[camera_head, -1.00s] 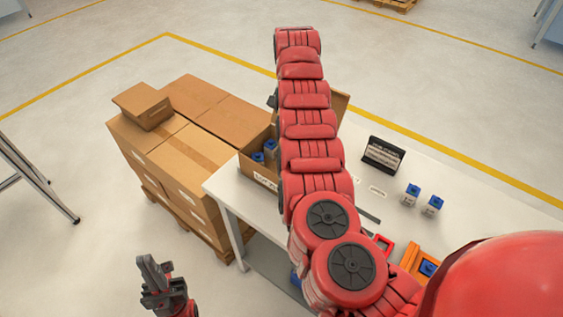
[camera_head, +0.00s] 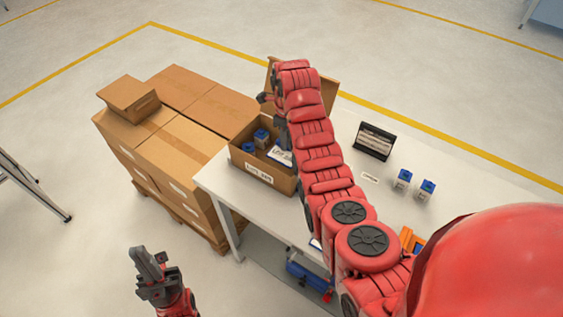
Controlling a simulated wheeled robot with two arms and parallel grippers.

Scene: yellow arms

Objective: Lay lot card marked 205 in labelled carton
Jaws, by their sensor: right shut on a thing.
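The carton (camera_head: 233,158) stands open on the table's left end, with a white printed label (camera_head: 258,173) on its front wall; the print is too small to read surely. Blue-topped items (camera_head: 261,137) are inside. My right arm, red here, reaches over the carton. Its gripper (camera_head: 281,140) points down into the carton, partly hidden by the arm, and is shut on a white card (camera_head: 280,157) with dark print. The card is at the carton's right inside; whether it touches the bottom is unclear. My left gripper (camera_head: 152,272) hangs empty at lower left, away from the table; its finger gap is unclear.
A black card stand (camera_head: 375,141) and two blue-topped items (camera_head: 403,180) are on the table (camera_head: 350,115) to the right of my arm. Stacked cardboard boxes (camera_head: 180,150) on a pallet stand close to the left. An orange tray (camera_head: 410,240) is partly hidden by my body.

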